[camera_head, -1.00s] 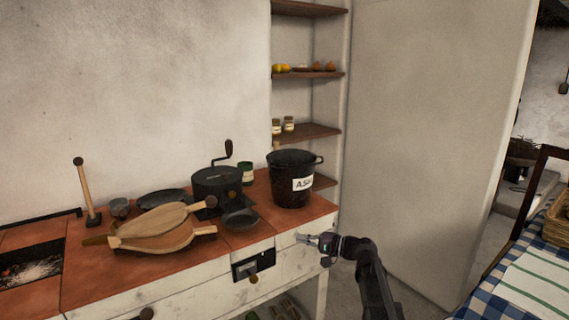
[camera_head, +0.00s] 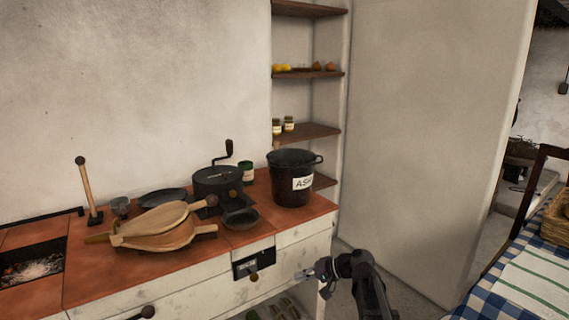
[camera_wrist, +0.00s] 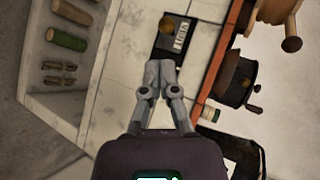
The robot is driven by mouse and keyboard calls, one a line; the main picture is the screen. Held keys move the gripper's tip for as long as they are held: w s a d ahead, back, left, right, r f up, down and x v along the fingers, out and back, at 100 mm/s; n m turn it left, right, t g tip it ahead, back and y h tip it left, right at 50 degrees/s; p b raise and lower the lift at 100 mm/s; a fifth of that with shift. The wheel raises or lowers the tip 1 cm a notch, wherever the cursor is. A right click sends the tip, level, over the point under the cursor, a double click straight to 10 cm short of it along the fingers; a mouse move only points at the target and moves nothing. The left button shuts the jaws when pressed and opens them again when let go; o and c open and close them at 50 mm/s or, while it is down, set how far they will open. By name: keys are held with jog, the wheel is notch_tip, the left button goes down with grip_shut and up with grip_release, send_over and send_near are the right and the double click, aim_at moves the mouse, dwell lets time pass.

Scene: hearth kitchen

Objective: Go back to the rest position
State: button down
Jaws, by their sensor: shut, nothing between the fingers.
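My gripper (camera_head: 309,274) is in front of the right end of the white counter front, below the tiled top, in the head view. In the wrist view my gripper (camera_wrist: 159,68) is shut, its fingertips together with nothing between them. Just beyond the fingertips in that view is the dark drawer plate with a label and a round wooden knob (camera_wrist: 167,25). The same knob (camera_head: 253,277) shows in the head view, to the left of my gripper. I cannot tell the exact gap between the fingers and the counter front.
On the counter stand a black ash bucket (camera_head: 291,180), a dark hand-cranked grinder (camera_head: 216,183), a small dark pan (camera_head: 240,218) and wooden bellows (camera_head: 160,228). A table with a blue checked cloth (camera_head: 483,300) stands at the right. Open floor (camera_head: 410,300) lies between counter and table.

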jog(key=s+d+f+n+g+h, duration=0.1)
jog(key=s+d+f+g+h, duration=0.1)
jog(key=s+d+f+h, duration=0.5)
jog(key=s+d+f+n+g+h, duration=0.1)
jog(key=s+d+f+h, duration=0.3)
jog(key=s, duration=0.5)
notch_tip(320, 180, up, 35)
jog(key=d+h+p, duration=0.1)
jog(key=p, duration=3.3)
jog(key=shift+r+p, duration=0.2)
jog(key=shift+p, duration=0.1)
